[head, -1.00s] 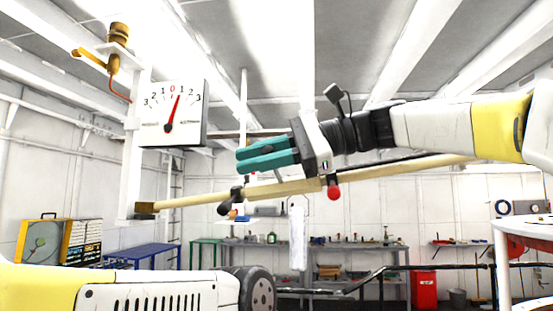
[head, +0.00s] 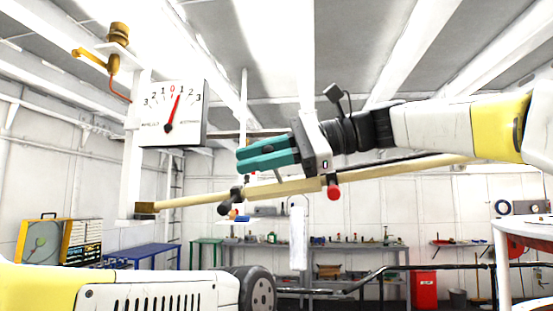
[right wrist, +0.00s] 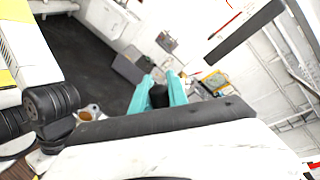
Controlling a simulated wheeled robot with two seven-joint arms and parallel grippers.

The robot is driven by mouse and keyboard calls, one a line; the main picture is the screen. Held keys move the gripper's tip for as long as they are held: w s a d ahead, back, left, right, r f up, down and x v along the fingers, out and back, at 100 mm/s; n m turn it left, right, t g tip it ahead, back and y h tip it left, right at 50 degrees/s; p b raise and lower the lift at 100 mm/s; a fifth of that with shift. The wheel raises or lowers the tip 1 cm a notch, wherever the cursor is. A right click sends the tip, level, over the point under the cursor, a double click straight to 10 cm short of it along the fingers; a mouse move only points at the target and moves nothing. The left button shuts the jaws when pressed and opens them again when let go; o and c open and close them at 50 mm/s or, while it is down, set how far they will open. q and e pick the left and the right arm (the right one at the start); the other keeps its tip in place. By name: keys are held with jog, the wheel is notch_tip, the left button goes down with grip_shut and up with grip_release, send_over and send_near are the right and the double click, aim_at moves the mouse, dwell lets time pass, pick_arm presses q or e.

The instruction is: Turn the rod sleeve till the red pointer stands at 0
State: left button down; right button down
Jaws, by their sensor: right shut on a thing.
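The white dial (head: 186,127) hangs at the left of the head view, marked 3 2 1 0 1 2 3. Its red pointer (head: 174,112) leans right of 0, at or close to the 1 on that side. My right gripper (head: 240,160) has teal fingers and points left, below and to the right of the dial. In the right wrist view its fingers (right wrist: 160,84) are closed on a black round piece (right wrist: 159,96), which I take for the rod sleeve. In the head view the fingers hide the sleeve. My left gripper is not in view.
A pale beam (head: 400,170) with a red knob (head: 333,192) runs aslant just below my right gripper. A white post (head: 132,180) stands left of the dial, with a brass fitting (head: 113,62) above. Workbenches (head: 345,248) line the back wall.

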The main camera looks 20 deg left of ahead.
jog(key=w+r+m, duration=0.2)
jog(key=m, duration=0.1)
jog(key=w+r+m, duration=0.1)
jog(key=shift+a+m+g+y, duration=0.3)
jog(key=shift+a+m+y, duration=0.1)
jog(key=c, duration=1.3)
grip_release()
jog(key=v, duration=0.8)
